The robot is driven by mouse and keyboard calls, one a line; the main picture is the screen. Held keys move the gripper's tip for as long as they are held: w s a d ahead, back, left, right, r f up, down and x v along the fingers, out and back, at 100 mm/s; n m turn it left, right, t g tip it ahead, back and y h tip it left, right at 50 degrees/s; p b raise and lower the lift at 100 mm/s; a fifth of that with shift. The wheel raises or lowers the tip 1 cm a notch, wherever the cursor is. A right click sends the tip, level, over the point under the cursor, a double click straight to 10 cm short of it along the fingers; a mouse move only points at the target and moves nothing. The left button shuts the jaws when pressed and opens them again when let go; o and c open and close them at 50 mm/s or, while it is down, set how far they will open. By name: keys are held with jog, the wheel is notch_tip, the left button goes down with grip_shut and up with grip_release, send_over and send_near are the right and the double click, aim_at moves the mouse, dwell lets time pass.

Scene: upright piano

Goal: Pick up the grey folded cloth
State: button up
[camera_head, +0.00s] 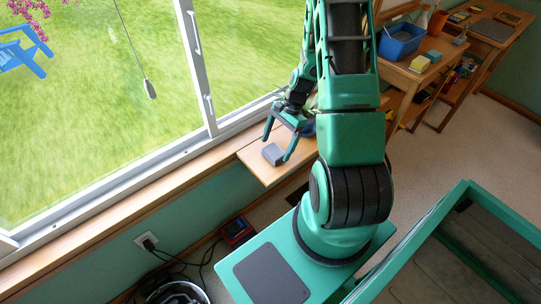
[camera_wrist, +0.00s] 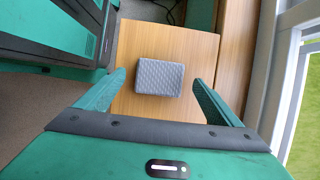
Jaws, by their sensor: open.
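The grey folded cloth (camera_head: 273,154) lies on a small wooden shelf (camera_head: 262,174) below the window. In the wrist view the cloth (camera_wrist: 160,78) is a textured grey rectangle lying flat on the bare wood (camera_wrist: 150,38). My gripper (camera_head: 277,147) is open above the shelf, with its two green fingers apart. In the wrist view the gripper (camera_wrist: 160,82) has one finger on each side of the cloth's line, with clear gaps between them and the cloth. Nothing is held. The cloth is fully in view in the wrist picture.
The window frame (camera_head: 205,95) and sill run close beside the shelf. A wooden table (camera_head: 408,82) with a blue bin (camera_head: 402,41) stands beyond my arm. Cables and a red box (camera_head: 237,230) are on the floor below. The shelf around the cloth is clear.

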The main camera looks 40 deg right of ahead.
jog(key=shift+x, duration=0.9)
jog(key=c, duration=1.2)
jog(key=shift+c, duration=0.2)
jog(key=shift+r, duration=0.15)
